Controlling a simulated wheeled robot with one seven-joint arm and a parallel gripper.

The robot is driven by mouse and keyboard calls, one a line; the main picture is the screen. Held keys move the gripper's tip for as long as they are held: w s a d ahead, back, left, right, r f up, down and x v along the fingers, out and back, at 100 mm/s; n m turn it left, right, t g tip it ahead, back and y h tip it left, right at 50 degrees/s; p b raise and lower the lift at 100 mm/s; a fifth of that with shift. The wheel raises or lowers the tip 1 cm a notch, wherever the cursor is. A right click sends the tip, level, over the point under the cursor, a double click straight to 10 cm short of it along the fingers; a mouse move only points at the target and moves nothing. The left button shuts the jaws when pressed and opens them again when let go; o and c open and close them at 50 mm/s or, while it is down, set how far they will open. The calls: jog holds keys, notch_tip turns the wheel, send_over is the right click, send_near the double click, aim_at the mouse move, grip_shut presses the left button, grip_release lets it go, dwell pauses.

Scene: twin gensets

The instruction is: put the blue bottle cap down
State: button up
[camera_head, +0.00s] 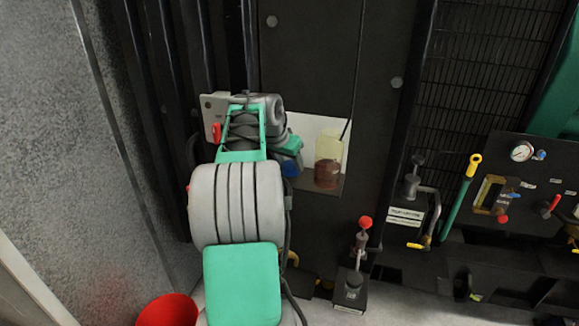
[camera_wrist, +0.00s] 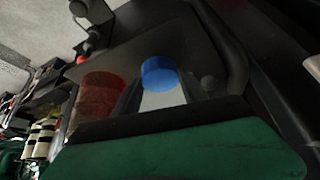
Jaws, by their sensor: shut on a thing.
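The blue bottle cap (camera_wrist: 158,70) shows near the middle of the wrist view, at the end of my gripper (camera_wrist: 161,84). My gripper is shut on it. In the head view the cap is a small blue patch (camera_head: 290,169) at the gripper's tip, partly hidden by my own green and grey arm. It is just left of a clear jar with reddish-brown contents (camera_head: 329,172). I cannot tell whether the cap touches the surface beneath it.
The jar stands in a pale recess (camera_head: 304,124) in a dark panel; a thin dark rod rises from it. A red-knobbed lever (camera_head: 362,240) stands lower right. A yellow-topped green handle (camera_head: 461,188) and a gauge panel (camera_head: 532,180) are farther right. A red bucket (camera_head: 168,311) is at lower left.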

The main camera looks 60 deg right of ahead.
jog(key=shift+f, duration=1.2)
jog(key=o, duration=1.5)
jog(key=shift+o, duration=0.2)
